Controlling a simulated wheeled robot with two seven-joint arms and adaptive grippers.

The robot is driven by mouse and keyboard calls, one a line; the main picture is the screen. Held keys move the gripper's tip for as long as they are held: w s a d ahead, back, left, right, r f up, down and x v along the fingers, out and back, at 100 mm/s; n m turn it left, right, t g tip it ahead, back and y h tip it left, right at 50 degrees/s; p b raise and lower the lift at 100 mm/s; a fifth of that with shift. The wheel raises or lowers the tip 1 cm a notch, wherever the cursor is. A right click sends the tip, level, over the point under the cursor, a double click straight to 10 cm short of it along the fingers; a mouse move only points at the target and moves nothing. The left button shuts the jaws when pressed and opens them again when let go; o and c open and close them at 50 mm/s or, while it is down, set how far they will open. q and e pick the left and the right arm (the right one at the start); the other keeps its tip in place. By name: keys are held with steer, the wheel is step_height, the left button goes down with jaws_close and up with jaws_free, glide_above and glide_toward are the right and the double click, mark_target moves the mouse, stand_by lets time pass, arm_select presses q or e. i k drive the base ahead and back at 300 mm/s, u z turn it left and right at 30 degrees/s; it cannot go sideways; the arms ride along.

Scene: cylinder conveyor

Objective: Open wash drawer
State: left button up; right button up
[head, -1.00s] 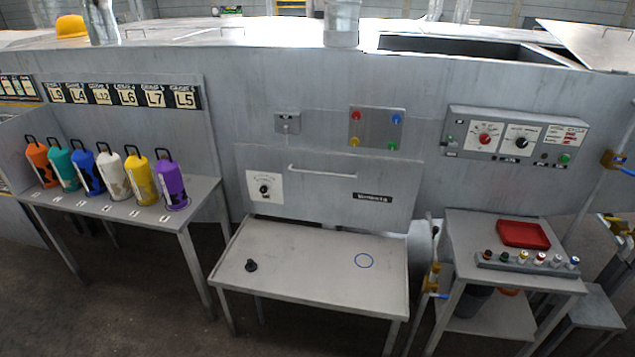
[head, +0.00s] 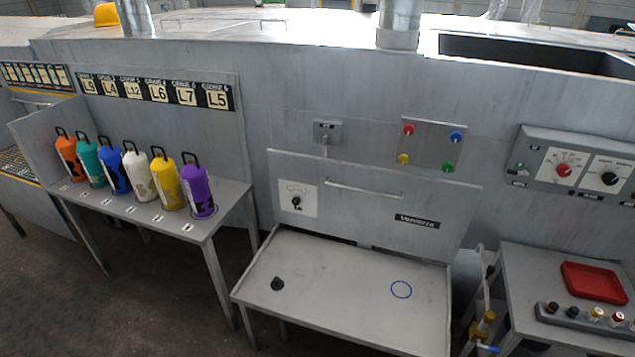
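The wash drawer front looks to be the wide grey panel (head: 365,205) in the machine's wall, with a long bar handle (head: 364,188) across its upper part. A white dial plate (head: 298,198) is at its left and a dark label (head: 417,221) at its right. The panel stands nearly upright, and a narrow dark gap shows along its lower edge. A small latch-like fitting (head: 327,133) sits on the wall just above the panel. Neither of my grippers is in view, and nothing touches the handle.
A low table (head: 340,295) with a black knob (head: 277,284) and a blue ring mark (head: 401,289) stands directly below the panel. Colored cylinders stand on the left table (head: 225,200). A right stand holds a red tray (head: 594,282). Dark floor is free between the tables.

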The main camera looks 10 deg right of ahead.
mark_target(415, 214)
steer(key=u, duration=0.15)
steer(key=i, duration=0.8)
steer(key=z, duration=0.55)
steer(key=i, duration=0.7)
steer(key=z, duration=0.6)
